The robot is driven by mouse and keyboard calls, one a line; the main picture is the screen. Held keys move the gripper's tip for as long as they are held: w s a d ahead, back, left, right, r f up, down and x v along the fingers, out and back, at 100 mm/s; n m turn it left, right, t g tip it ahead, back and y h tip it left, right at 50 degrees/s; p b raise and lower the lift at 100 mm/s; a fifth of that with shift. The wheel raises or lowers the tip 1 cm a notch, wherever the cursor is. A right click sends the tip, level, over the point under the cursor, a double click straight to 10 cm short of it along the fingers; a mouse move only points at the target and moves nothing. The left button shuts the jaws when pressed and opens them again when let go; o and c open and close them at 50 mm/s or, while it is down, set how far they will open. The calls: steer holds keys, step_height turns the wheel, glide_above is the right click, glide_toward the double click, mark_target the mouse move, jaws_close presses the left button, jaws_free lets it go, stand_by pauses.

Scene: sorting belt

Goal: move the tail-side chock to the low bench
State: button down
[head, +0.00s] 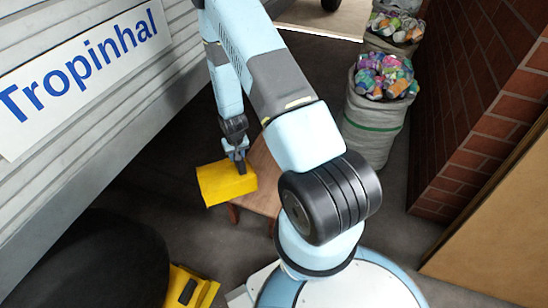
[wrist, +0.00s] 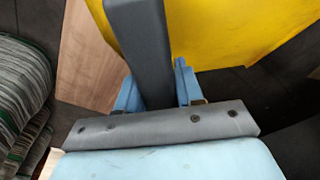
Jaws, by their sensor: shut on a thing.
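A yellow chock (head: 222,186) with a dark grey handle hangs from my gripper (head: 236,152). My gripper is shut on that handle (wrist: 140,40); in the wrist view the handle runs between the blue fingers, and the yellow body (wrist: 230,30) fills the top right. The low wooden bench (head: 262,180) is behind and right of the chock, which covers part of its left side. I cannot tell whether the chock touches the bench. The bench top also shows in the wrist view (wrist: 90,65). A second yellow chock (head: 205,293) is on the floor beside the large dark tyre (head: 95,265).
Full sacks (head: 375,125) stand behind and right of the bench, near a brick wall (head: 475,150). The white slatted vehicle side (head: 80,130) with its sign is at the left. Dark floor (head: 155,205) is bare between the tyre and the bench.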

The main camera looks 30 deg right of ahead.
steer(key=s+d+f+m+h, duration=0.1)
steer(key=s+d+m, duration=0.2)
steer(key=s+m, duration=0.15)
steer(key=s+d+f+m, duration=0.2)
steer(key=s+m, duration=0.2)
steer(key=s, duration=0.2)
steer(key=w+d+f, duration=0.8)
steer(key=d+f, duration=0.3)
steer(key=f, duration=0.1)
steer(key=shift+w+f+g, duration=0.3)
steer(key=shift+f, duration=0.05)
steer(key=shift+d+m, duration=0.1)
steer(key=shift+m, duration=0.15)
steer(key=c, duration=0.7)
jaws_free()
